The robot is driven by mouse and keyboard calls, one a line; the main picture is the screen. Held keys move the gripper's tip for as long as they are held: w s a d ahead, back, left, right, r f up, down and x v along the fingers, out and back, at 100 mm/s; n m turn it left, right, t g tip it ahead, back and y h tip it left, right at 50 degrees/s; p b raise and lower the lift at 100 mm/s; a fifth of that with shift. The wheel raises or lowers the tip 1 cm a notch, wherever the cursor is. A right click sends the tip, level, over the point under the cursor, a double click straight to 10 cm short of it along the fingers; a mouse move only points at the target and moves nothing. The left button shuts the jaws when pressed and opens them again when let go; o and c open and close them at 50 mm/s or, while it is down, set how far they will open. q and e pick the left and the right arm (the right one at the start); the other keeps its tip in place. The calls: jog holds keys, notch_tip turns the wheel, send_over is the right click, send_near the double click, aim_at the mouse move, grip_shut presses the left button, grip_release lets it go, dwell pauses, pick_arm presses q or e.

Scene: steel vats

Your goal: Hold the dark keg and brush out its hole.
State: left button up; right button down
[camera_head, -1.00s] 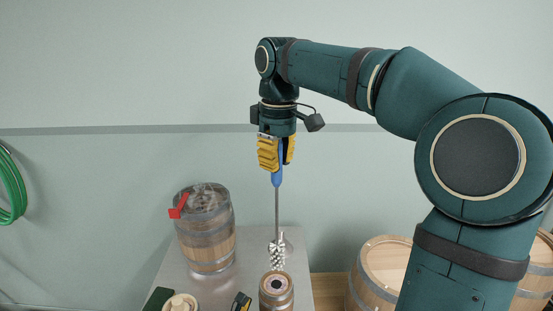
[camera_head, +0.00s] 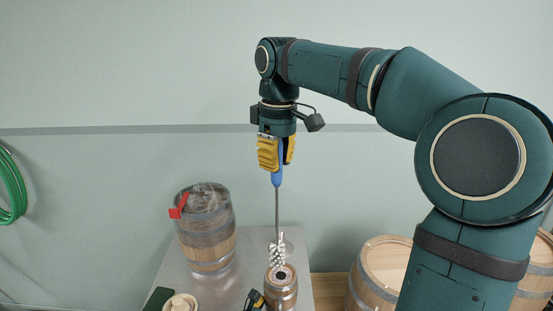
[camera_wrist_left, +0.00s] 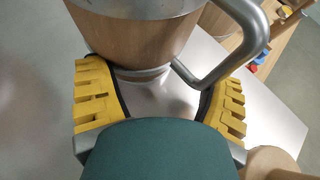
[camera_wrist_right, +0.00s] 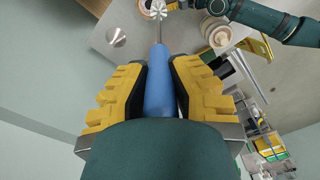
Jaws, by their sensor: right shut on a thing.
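A small banded keg (camera_head: 282,292) with a dark round hole in its top is at the bottom of the head view. My right gripper (camera_head: 276,165) is shut on the blue handle of a brush (camera_head: 277,215), also seen in the right wrist view (camera_wrist_right: 158,85). The brush hangs upright, its pale bristles just above or at the keg's hole; contact is unclear. My left gripper (camera_head: 254,300) is at the keg's left side. In the left wrist view its fingers (camera_wrist_left: 160,80) are wide apart around a wooden vessel (camera_wrist_left: 140,38) with a grey handle; its grip is unclear.
A pale wooden piece (camera_head: 180,303) is at the table's front. Pale barrels (camera_head: 382,270) stand to the right.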

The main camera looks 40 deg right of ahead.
pick_arm(q)
grip_shut()
pick_arm(e)
jog(key=d, duration=0.1)
jog(key=w+d, duration=0.1)
jog(key=d, duration=0.1)
jog(key=w+d, duration=0.1)
jog(key=shift+d, duration=0.2)
